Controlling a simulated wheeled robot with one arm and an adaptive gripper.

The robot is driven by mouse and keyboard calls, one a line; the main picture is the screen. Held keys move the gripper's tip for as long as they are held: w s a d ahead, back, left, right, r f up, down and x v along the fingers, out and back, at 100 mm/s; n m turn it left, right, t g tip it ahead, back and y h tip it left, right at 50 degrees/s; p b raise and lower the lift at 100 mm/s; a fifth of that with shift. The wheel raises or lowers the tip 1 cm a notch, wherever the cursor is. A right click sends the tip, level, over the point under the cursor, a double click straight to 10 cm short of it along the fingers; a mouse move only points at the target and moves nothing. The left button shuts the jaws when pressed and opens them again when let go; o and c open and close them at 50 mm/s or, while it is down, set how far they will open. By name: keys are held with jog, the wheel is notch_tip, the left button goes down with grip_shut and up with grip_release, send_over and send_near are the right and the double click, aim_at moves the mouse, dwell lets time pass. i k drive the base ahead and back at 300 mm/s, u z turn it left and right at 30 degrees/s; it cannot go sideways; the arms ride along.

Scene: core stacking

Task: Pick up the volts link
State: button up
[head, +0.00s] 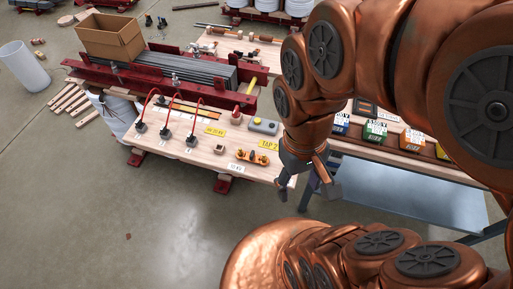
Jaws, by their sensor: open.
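I cannot tell for certain which part is the volts link. My gripper (308,190) is open and points down, just right of the board's front right corner. It is to the right of the copper piece and apart from it. Nothing shows between its fingers.
Three dark posts with red leads (165,131) stand on the board's left half. Coloured boxes (375,132) stand on a shelf to the right. Bare floor lies in front.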

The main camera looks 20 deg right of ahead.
aim_at(251, 156)
jog(key=u, duration=0.35)
jog(key=k, duration=0.85)
jog(key=u, duration=0.9)
jog(key=i, duration=0.4)
jog(key=z, duration=0.1)
